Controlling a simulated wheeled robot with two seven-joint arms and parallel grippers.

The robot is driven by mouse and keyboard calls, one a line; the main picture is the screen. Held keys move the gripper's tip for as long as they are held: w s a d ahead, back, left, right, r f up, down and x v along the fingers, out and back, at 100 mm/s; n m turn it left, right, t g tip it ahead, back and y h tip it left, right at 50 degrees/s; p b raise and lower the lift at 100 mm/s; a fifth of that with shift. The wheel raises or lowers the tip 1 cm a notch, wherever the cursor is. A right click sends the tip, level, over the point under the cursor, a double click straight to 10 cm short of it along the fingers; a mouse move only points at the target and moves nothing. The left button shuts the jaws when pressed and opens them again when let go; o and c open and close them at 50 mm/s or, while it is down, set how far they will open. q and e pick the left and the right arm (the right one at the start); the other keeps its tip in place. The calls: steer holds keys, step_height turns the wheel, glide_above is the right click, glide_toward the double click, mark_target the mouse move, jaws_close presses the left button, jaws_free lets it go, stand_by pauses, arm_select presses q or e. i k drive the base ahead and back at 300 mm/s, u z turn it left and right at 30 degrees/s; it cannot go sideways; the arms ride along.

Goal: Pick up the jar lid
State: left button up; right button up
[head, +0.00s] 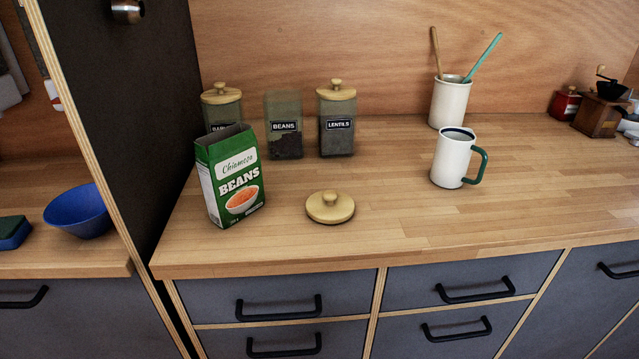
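The jar lid (330,207) is a round, light wooden disc with a knob on top. It lies flat, knob up, on the wooden counter (400,225), fairly near the front edge. The beans jar (284,126) stands behind it, uncovered, with dark contents at the bottom. Neither of my grippers shows in the head view.
A green beans box (231,178) stands left of the lid. Lidded jars, including the lentils jar (337,122), stand behind. A white mug (454,158) with a green handle and a utensil holder (450,102) are to the right. Counter around the lid's front and right is clear.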

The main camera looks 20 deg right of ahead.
mark_target(329, 206)
steer(key=u, duration=0.9)
steer(key=k, duration=0.7)
steer(key=z, duration=0.85)
steer(key=i, duration=0.45)
steer(key=u, duration=0.1)
